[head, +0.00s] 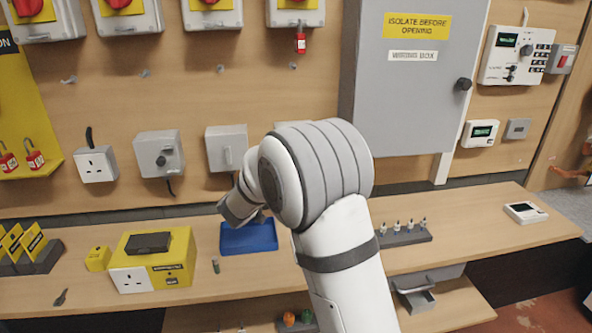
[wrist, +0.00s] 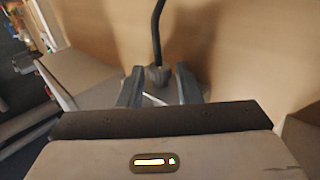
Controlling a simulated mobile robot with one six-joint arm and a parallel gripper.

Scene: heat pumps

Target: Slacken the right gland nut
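In the wrist view a grey gland nut (wrist: 158,76) shows with a black cable (wrist: 158,30) running up from it in the picture. My gripper (wrist: 159,92) has its two dark fingers spread, one on each side of the nut in the picture. A gap shows between the nut and each finger; I cannot tell whether the nut lies between the tips or just beyond them. Whether this is the right gland is not clear from the wrist view. In the head view my arm hides the fingertips and the gland.
A grey switch box (head: 160,162) and a plain grey box (head: 226,147) are on the wooden wall near my wrist. A blue tray (head: 249,240) lies on the bench below. The yellow socket unit (head: 153,262) stands left, a large grey cabinet (head: 415,75) right.

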